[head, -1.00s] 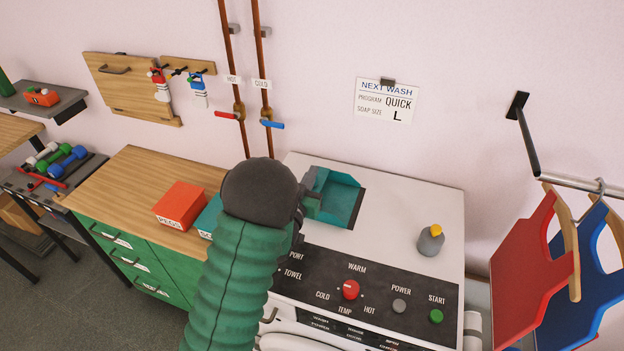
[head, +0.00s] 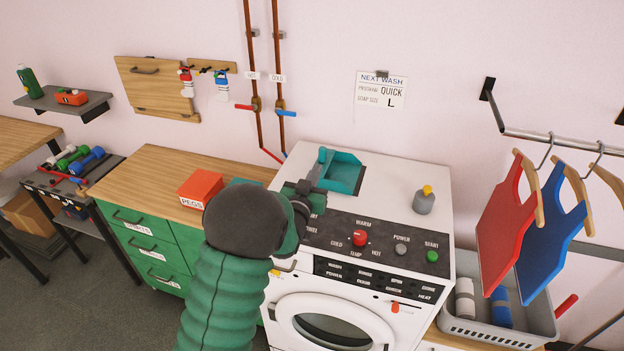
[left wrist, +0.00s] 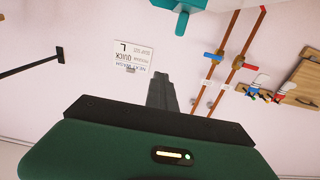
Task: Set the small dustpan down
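The small dustpan (head: 343,174) is teal, with an open pan and a short stub standing up at its left. It is over the back left of the white washing machine's top, with a dark patch beside it. In the left wrist view, part of a teal thing (left wrist: 184,20), likely the dustpan, shows at the top edge. My left gripper (head: 315,178) is just in front of the dustpan's left side. In the left wrist view its grey fingers (left wrist: 161,76) overlap, and a gap shows between them and the teal stub. My right gripper is not in view.
The washing machine (head: 400,165) has a control panel (head: 385,240) in front. A red pegs box (head: 200,187) is on the wooden counter at left. Aprons hang at right above a grey basket (head: 480,328). The middle of the machine's top is clear.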

